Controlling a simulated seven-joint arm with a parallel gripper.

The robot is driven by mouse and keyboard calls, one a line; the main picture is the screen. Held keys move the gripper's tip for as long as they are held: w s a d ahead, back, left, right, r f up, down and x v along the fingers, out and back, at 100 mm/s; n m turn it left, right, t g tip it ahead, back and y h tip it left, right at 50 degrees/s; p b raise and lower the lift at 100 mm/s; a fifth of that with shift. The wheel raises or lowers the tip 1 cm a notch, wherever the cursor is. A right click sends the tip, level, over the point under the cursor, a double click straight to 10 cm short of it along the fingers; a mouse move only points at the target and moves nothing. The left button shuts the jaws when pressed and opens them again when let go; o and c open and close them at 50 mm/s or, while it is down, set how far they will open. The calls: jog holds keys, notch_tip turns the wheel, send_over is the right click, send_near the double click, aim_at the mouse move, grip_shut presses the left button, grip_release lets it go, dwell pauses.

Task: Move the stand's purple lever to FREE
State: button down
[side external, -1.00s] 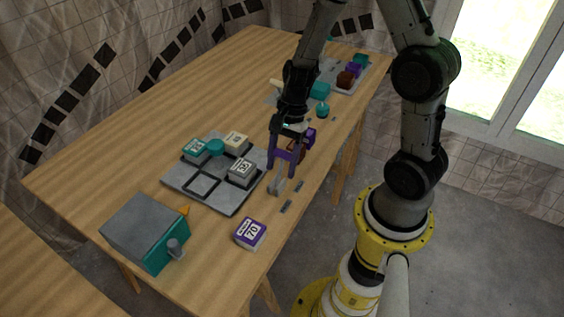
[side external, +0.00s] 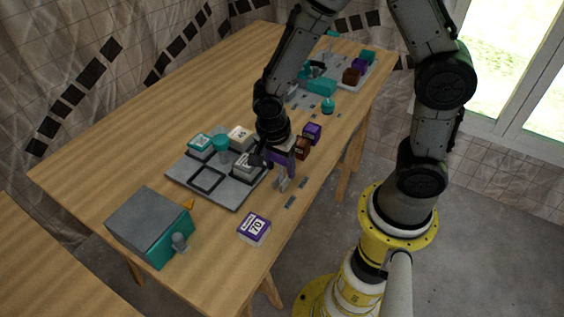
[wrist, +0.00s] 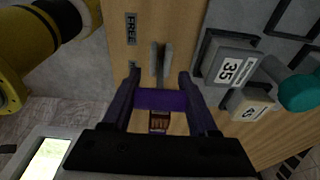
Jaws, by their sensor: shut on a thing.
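My gripper (side external: 279,165) is low over the table's right edge, with its arm tilted. In the wrist view its two fingers (wrist: 160,84) stand either side of a purple bar, the lever (wrist: 160,99), and are shut on it. The lever also shows in the side view (side external: 275,158), partly hidden by the wrist. The stand's two grey uprights (wrist: 161,58) rise just beyond the lever; how they join is hard to see. A FREE label (wrist: 131,28) lies on the wood beyond the stand.
A grey tray (side external: 237,203) with numbered blocks and a teal knob (side external: 221,142) is close left of my gripper. A purple 70 block (side external: 254,228) and a grey-teal box (side external: 150,225) are nearer. Brown (side external: 302,148) and purple (side external: 313,132) blocks stand behind the stand.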

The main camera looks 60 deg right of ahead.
jog(key=shift+a+h, duration=0.3)
jog(key=shift+a+f, duration=0.35)
jog(key=shift+a, duration=0.5)
jog(key=shift+f, duration=0.1)
dwell(0.8)
jog(key=shift+c, duration=0.8)
grip_release()
jog(key=v, duration=1.4)
